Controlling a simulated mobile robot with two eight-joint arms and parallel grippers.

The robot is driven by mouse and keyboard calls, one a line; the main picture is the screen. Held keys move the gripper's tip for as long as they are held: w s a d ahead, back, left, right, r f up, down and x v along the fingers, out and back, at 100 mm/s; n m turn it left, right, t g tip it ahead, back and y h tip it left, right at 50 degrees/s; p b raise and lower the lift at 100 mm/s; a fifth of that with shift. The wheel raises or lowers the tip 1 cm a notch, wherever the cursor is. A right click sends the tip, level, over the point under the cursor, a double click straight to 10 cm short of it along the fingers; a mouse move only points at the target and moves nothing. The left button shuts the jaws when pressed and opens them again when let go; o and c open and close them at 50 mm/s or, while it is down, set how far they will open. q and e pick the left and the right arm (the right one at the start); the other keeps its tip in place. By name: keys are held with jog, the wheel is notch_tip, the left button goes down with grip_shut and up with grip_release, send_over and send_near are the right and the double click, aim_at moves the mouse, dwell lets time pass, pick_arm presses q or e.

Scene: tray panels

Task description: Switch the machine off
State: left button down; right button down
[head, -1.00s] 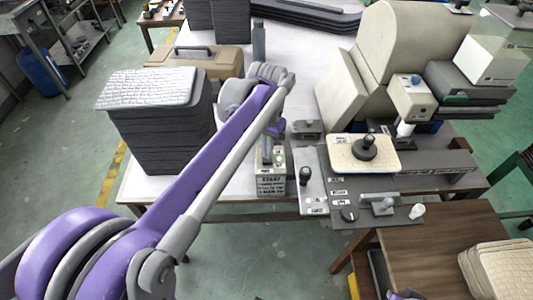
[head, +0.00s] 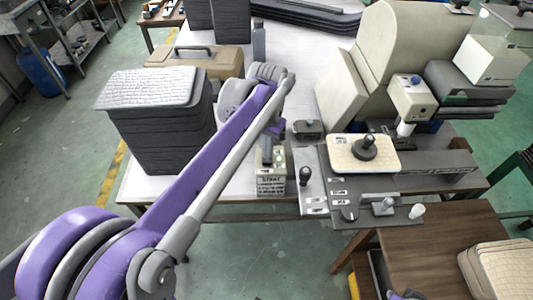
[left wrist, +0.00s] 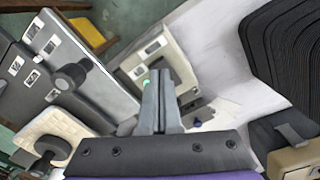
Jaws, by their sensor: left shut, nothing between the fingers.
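A small control box (head: 271,182) with a START label stands at the front edge of the white table. In the left wrist view its pale top (left wrist: 152,50) shows labels and a green button (left wrist: 146,84). My left gripper (head: 266,158) is over the box, partly hidden by my own arm. In the left wrist view the shut, empty fingers (left wrist: 160,72) are close beside the green button; I cannot tell if they touch the box. The large cream machine (head: 407,45) stands at the back right. My right gripper is not in view.
A grey panel (head: 375,213) with knobs and levers lies right of the box, with a cream pad (head: 345,150) behind it. A stack of dark trays (head: 160,140) stands left of my arm. A brown case (head: 222,62) sits behind the stack.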

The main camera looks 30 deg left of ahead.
pick_arm(q)
jog(key=shift+f+b, duration=0.5)
jog(key=shift+f, duration=0.35)
dwell(0.7)
jog(key=shift+s, duration=0.1)
jog(key=shift+r+p, duration=2.45)
jog(key=shift+r, duration=1.1)
jog(key=shift+f, duration=0.1)
jog(key=s+d+f+t, duration=0.2)
jog(key=s+d+f, duration=0.1)
jog(key=s+f, duration=0.2)
jog(key=s+d+f+t, duration=0.3)
jog(key=s+f, duration=0.1)
jog(key=s, duration=0.6)
jog(key=shift+s+d+f, duration=0.15)
jog(key=shift+d+f, duration=0.25)
